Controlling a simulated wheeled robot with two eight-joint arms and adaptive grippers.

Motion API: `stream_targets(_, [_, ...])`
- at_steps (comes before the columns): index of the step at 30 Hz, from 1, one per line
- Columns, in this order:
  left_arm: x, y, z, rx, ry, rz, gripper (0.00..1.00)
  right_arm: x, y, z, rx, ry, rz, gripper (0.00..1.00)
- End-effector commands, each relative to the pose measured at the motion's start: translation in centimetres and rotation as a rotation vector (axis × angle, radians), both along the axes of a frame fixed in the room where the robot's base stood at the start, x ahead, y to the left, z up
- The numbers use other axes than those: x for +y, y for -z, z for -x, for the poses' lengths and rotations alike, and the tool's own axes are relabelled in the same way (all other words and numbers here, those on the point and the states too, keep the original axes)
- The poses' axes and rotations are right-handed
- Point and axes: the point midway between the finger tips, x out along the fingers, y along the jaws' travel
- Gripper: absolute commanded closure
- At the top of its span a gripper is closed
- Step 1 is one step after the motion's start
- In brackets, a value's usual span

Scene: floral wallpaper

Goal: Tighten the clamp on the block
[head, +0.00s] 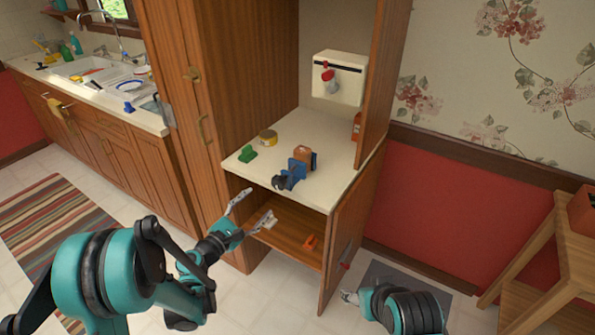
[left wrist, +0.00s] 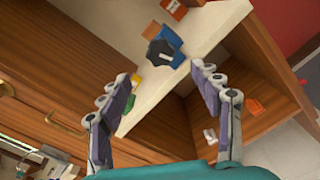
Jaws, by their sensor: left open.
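A blue clamp (head: 284,182) with a dark knob (head: 279,183) stands on the cream counter (head: 330,190) of the open cabinet. A brown block (head: 304,151) sits at the clamp, between its blue parts. In the left wrist view the clamp (left wrist: 173,43) and its dark knob (left wrist: 158,53) show beyond the fingers, with part of the block (left wrist: 151,29) behind. My left gripper (head: 252,211) is open and empty, in front of and below the counter edge, apart from the clamp. My right gripper (head: 348,297) shows only partly, low by the cabinet door; its fingers are unclear.
A green item (head: 247,154) and a yellow roll (head: 267,137) lie left of the clamp. The lower shelf (head: 290,232) holds a white item (head: 268,221) and an orange item (head: 310,242). The open lower door (head: 350,235) stands at right. A wooden stand (head: 570,240) is far right.

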Motion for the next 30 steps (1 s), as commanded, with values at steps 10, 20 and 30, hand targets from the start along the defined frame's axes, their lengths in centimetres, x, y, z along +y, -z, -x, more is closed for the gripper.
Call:
stream_targets(10, [-1.4,-0.5,-2.2,0.268,0.002,0.368,0.36,0.0,-4.3,0.0,0.0,0.0,0.0,0.36])
stream_targets(20, [-2.8,0.5,-4.1,0.464,0.001,0.638,0.36,0.0,-6.3,0.0,0.0,0.0,0.0,0.36])
stream_targets(30, [-6.0,0.8,-8.3,0.462,0.001,0.636,0.36,0.0,-5.7,0.0,0.0,0.0,0.0,0.36])
